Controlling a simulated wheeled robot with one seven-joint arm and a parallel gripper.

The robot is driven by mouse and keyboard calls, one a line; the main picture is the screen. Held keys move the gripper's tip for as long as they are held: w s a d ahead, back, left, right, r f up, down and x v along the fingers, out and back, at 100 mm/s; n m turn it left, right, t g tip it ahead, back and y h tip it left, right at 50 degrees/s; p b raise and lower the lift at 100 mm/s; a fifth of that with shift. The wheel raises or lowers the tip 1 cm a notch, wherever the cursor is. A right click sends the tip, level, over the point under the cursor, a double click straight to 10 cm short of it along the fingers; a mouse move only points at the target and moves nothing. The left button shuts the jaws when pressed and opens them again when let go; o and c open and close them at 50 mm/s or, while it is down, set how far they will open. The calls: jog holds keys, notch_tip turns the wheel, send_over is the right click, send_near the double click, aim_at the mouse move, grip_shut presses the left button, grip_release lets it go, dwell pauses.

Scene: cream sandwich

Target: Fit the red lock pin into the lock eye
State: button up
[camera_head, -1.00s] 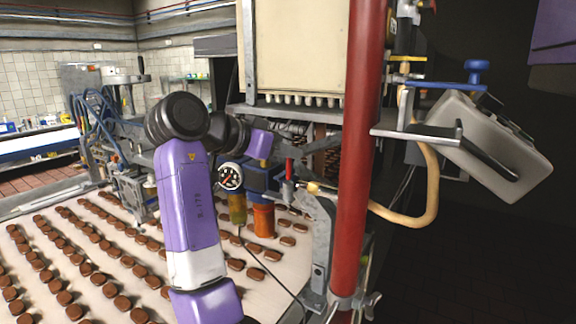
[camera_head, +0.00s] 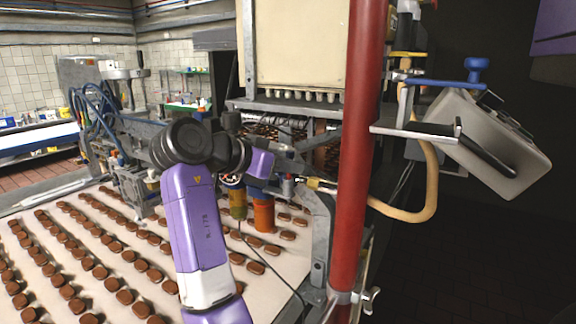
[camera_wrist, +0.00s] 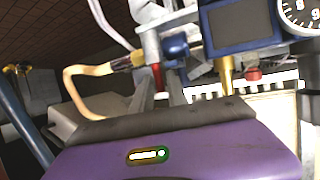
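The red lock pin (camera_wrist: 157,76) shows as a small red piece in the wrist view, beside a blue fitting (camera_wrist: 176,46). My gripper (camera_wrist: 161,84) is open, with its two grey fingers apart and the pin in view between them near the tips. I cannot tell whether a finger touches it. In the head view my gripper (camera_head: 288,170) is beside the machine bracket, left of the red post, and hides the pin. I cannot make out the lock eye clearly in either view.
The red post (camera_head: 358,150) stands just right of my gripper. An orange cylinder (camera_head: 264,214) stands below it. A gauge (camera_wrist: 298,12) and a dark screen (camera_wrist: 238,24) are at the wrist view's upper right. A tan hose (camera_head: 430,190) hangs right of the post.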

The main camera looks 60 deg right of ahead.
jog(key=shift+r, duration=0.2)
jog(key=shift+w+a, duration=0.15)
jog(key=shift+a, duration=0.2)
jog(key=b+v, duration=0.3)
jog(key=v, duration=0.8)
jog(key=shift+r+b, duration=0.2)
jog(key=shift+b, duration=0.1)
jog(key=shift+a, duration=0.1)
